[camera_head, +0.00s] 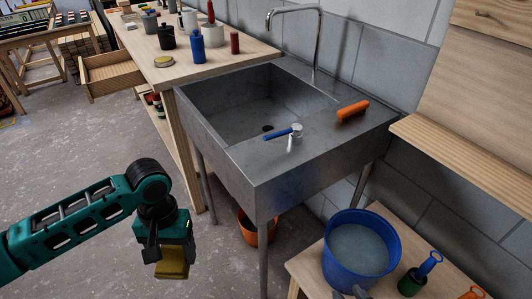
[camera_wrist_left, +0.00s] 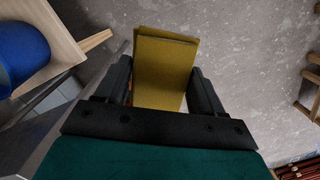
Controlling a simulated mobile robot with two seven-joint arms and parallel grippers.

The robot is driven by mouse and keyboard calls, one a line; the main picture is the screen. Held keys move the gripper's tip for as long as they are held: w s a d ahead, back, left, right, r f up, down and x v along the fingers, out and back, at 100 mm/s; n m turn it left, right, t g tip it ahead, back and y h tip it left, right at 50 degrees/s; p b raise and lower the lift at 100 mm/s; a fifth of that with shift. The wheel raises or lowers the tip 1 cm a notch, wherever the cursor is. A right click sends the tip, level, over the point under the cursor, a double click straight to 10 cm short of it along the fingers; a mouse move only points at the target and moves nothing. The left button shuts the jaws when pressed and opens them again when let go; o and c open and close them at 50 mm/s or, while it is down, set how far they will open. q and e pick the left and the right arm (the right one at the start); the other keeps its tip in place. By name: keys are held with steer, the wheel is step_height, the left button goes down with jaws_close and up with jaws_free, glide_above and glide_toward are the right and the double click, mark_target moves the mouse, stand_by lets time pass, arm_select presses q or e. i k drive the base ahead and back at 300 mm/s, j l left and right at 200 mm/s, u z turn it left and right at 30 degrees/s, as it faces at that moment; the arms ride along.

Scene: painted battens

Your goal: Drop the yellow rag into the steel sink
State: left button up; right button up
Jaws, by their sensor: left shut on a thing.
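The yellow rag (camera_head: 172,268) hangs folded from my left gripper (camera_head: 172,248), low above the floor and to the left of the sink in the head view. In the left wrist view the rag (camera_wrist_left: 165,65) sits between the two fingers, with my left gripper (camera_wrist_left: 163,88) shut on it. The steel sink (camera_head: 215,155) stands on legs in the middle of the head view. Its basin looks empty, with a dark drain hole in the bottom. The rag is outside the sink, lower than its rim. My right gripper is not in view.
A blue-handled tool (camera_head: 283,132) and an orange cylinder (camera_head: 353,110) lie on the sink's flat right part. A tall tap (camera_head: 317,45) rises at the back. An orange bucket (camera_head: 250,229) stands beneath. A blue bucket (camera_head: 335,270) stands on a low table at right.

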mark_target(252, 132)
steer(key=k, duration=0.7)
steer(key=k+z, duration=0.3)
steer(key=k+l+z, duration=0.1)
steer(key=z, duration=0.2)
steer(key=k+z, duration=0.1)
steer(key=z, duration=1.25)
steer(key=j+z, duration=0.15)
steer(key=z, duration=0.35)
steer(key=j+z, duration=0.1)
steer(key=z, duration=0.4)
steer(key=k+j, duration=0.2)
steer(key=j, duration=0.15)
steer(key=k+j, duration=0.15)
steer(key=j, duration=0.25)
steer(key=k+j, duration=0.2)
steer(key=j, duration=0.15)
steer(key=k+j, duration=0.15)
steer(key=j, duration=0.2)
steer(key=k+j, duration=0.2)
steer(key=j, duration=0.15)
steer(key=k+j, duration=0.15)
steer(key=j, duration=0.25)
steer(key=k+j, duration=0.2)
steer(key=j, duration=0.15)
steer(key=k+j, duration=0.15)
steer(key=j, duration=0.2)
